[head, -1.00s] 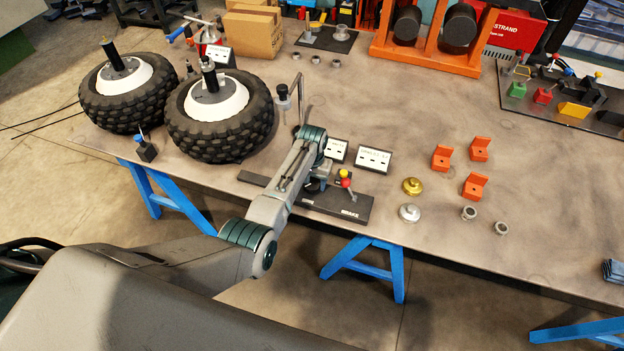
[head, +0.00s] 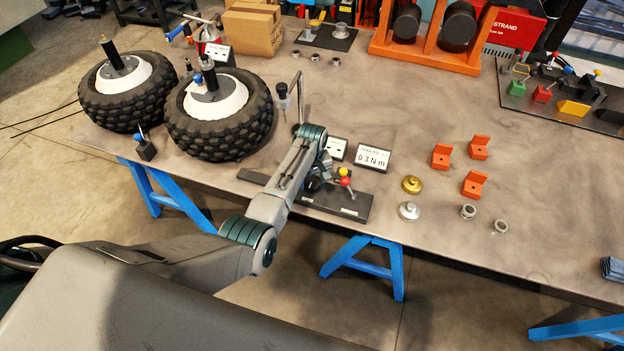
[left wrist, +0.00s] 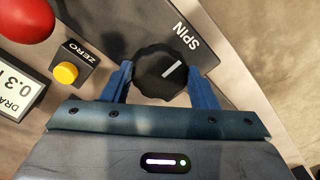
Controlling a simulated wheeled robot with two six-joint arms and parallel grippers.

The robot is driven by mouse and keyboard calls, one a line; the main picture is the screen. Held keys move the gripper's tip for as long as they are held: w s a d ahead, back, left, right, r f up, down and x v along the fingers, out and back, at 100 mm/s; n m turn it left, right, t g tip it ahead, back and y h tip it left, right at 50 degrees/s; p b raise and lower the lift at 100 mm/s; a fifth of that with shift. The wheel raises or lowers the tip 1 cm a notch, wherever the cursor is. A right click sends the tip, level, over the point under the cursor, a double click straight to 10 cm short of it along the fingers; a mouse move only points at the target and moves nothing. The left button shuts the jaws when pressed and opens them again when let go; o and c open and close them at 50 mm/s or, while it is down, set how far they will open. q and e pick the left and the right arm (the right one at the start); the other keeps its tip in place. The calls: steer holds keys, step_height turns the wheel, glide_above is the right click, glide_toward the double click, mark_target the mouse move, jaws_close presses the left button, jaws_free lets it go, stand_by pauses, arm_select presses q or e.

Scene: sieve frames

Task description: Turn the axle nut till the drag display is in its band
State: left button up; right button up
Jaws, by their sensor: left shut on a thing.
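In the left wrist view, the two blue fingers of my left gripper (left wrist: 163,90) are shut on the black SPIN knob (left wrist: 160,72), one on each side. The knob has a white line on top. The drag display (left wrist: 17,90) is cut off at the left edge there. In the head view the drag display (head: 373,158) reads 0.3 N m. Two knobbly tyres with white hubs stand on the left of the bench: the near wheel (head: 215,130) and the far wheel (head: 122,100). Each has an upright black spindle; I cannot make out the axle nut. My right gripper is out of view.
A yellow ZERO button (left wrist: 66,73) and a red ball (left wrist: 26,18) are beside the knob. A second display (head: 336,148) stands left of the drag display. Orange brackets (head: 474,184), a gold part (head: 412,184) and silver rings lie to the right.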

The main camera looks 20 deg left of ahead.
mark_target(312, 181)
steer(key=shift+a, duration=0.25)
arm_select(q)
steer(key=o, duration=1)
steer(key=shift+r+b, duration=1.5)
steer(key=shift+r, duration=3.85)
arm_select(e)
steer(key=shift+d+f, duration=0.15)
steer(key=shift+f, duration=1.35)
